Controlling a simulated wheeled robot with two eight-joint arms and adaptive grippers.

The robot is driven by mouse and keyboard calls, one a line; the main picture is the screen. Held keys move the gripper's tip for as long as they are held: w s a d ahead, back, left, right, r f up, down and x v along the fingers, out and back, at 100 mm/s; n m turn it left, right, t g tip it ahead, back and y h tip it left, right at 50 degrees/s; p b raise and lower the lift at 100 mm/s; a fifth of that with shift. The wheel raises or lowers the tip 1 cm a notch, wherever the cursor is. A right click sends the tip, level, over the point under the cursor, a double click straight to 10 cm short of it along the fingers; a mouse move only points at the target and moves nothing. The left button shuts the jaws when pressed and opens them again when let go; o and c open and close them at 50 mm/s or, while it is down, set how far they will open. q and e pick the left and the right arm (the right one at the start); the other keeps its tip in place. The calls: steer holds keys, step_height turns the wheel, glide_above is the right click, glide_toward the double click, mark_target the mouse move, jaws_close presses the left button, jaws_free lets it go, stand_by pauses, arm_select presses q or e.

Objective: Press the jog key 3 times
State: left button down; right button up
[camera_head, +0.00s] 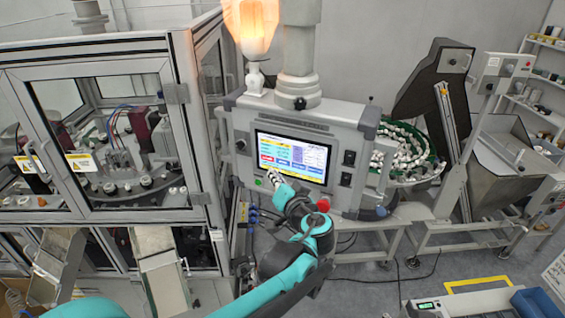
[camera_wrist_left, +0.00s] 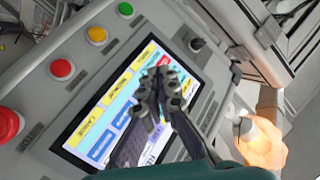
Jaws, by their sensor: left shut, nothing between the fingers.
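The control panel (camera_head: 345,125) carries a lit touchscreen (camera_head: 291,157) with yellow, blue and red fields. The screen also shows tilted in the left wrist view (camera_wrist_left: 112,112). I cannot make out which field or button is the jog key. My left gripper (camera_head: 273,174) is shut and empty, with its fingertips in front of the lower left part of the screen. In the left wrist view its fingers (camera_wrist_left: 160,80) cover part of the screen's coloured fields. I cannot tell whether the tips touch the screen. My right gripper is not in view.
Green (camera_wrist_left: 126,9), yellow (camera_wrist_left: 96,34) and red (camera_wrist_left: 61,69) buttons line the panel beside the screen, with a red emergency stop (camera_wrist_left: 9,123). An orange lamp (camera_head: 252,28) glows above. A glazed machine (camera_head: 95,130) stands left; a feeder bowl (camera_head: 408,155) stands right.

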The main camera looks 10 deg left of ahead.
mark_target(283, 162)
arm_select(q)
steer(key=shift+s+a, duration=0.15)
steer(key=shift+s, duration=0.8)
stand_by(3.4)
steer(key=s+m+b, duration=0.1)
steer(key=m, duration=0.5)
steer(key=s+m+b, duration=0.1)
steer(key=m+b, duration=0.1)
steer(key=m, duration=0.4)
steer(key=s+m+b, duration=0.1)
steer(key=m, duration=0.5)
steer(key=shift+s+a+m+y+b, duration=0.3)
steer(key=shift+s+a+m, duration=0.1)
steer(key=shift+w+d+b, duration=0.3)
steer(key=shift+w, duration=1.15)
steer(key=shift+w+d+b, duration=0.25)
steer(key=shift+w+b, duration=0.1)
steer(key=shift+w, duration=1.15)
steer(key=shift+w+d+b, duration=0.3)
steer(key=shift+w, duration=1.15)
